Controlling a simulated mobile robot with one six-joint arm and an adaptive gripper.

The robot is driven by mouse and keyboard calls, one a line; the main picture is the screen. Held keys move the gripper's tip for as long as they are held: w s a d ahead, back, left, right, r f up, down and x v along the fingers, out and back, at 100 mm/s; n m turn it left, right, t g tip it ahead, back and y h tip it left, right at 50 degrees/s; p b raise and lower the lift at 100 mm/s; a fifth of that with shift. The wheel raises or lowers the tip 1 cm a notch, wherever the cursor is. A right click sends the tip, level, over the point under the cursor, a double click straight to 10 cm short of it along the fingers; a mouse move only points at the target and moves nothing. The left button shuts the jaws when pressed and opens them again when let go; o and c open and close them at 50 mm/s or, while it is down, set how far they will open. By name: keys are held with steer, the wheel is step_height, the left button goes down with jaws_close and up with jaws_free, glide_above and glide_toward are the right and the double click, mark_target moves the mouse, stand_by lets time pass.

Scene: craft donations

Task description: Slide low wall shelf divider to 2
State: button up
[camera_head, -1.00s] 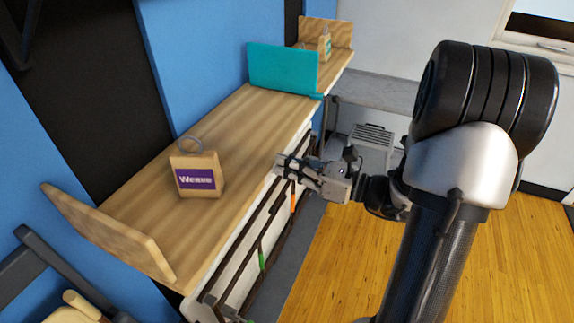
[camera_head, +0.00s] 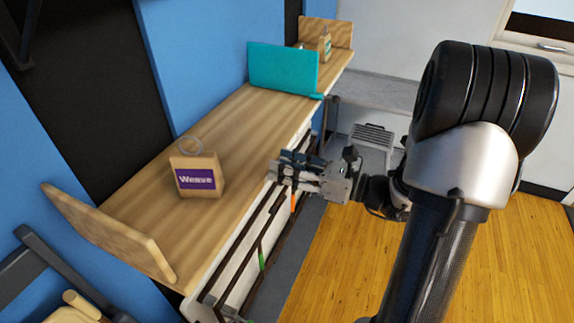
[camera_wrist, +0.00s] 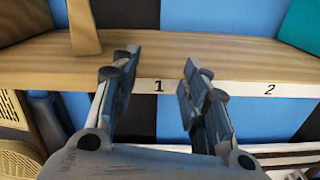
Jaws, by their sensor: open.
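The low wall shelf (camera_head: 235,130) is a long wooden board with upright wooden ends. A teal divider (camera_head: 283,68) stands upright across its far half, with a small tab at the front edge. In the wrist view the divider (camera_wrist: 302,26) shows at the top right corner, above and right of the mark 2 (camera_wrist: 269,90) on the shelf's front edge. The mark 1 (camera_wrist: 158,86) shows between my fingers. My gripper (camera_head: 275,168) is open and empty at the shelf's front edge, apart from the divider and on the near side of it; it also shows in the wrist view (camera_wrist: 163,62).
A wooden block-like holder labelled "Weave" (camera_head: 196,178) stands on the near half of the shelf. A similar tagged item (camera_head: 325,46) stands beyond the divider. Dark rails (camera_head: 262,235) run below the shelf front. The shelf between the Weave item and divider is clear.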

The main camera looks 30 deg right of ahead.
steer(key=v, duration=1.2)
